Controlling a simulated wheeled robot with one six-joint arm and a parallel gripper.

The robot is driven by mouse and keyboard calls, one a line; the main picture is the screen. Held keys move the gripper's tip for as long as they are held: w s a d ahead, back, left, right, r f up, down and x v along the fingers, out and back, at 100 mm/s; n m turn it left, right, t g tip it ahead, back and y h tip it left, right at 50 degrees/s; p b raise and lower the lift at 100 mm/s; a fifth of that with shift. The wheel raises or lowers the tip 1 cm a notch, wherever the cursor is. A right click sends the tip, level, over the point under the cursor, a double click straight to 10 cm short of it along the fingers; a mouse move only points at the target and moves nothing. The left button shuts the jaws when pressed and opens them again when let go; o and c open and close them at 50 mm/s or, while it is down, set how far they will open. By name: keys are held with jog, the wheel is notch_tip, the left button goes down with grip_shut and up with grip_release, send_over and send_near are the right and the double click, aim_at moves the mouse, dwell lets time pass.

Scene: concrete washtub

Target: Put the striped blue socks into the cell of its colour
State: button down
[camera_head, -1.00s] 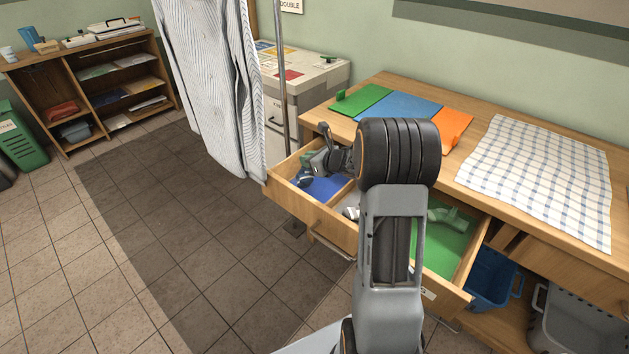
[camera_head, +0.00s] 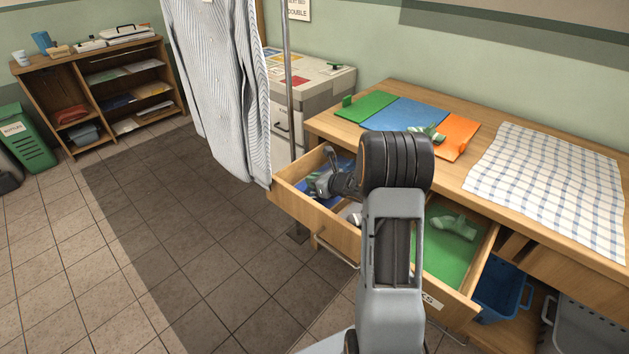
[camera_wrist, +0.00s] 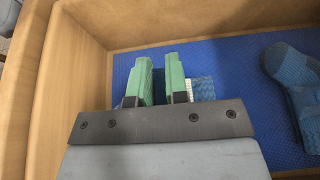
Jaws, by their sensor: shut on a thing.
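My gripper (camera_head: 316,186) reaches down into the left, blue-floored cell of the open drawer. Its green fingers (camera_wrist: 160,82) are shut on the striped blue socks (camera_wrist: 206,88), a blue textured bundle with a white patch. The bundle shows beside and between the fingers, low over the blue floor (camera_wrist: 235,60); I cannot tell whether it touches it. The fingers hide part of the bundle. Another pair of blue socks (camera_wrist: 291,80) lies to the right in the same cell. In the head view my wrist hides much of the drawer's middle.
The drawer's wooden walls (camera_wrist: 75,70) stand close left and behind. Green socks (camera_head: 455,226) lie in the green cell at right. A green-and-white bundle (camera_head: 428,133) rests on the coloured boards on the table. A checked cloth (camera_head: 550,180) lies right; a hanging striped cloth (camera_head: 225,90) hangs left.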

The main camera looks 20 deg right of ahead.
jog(key=shift+f, duration=0.15)
jog(key=c, duration=1.1)
grip_release()
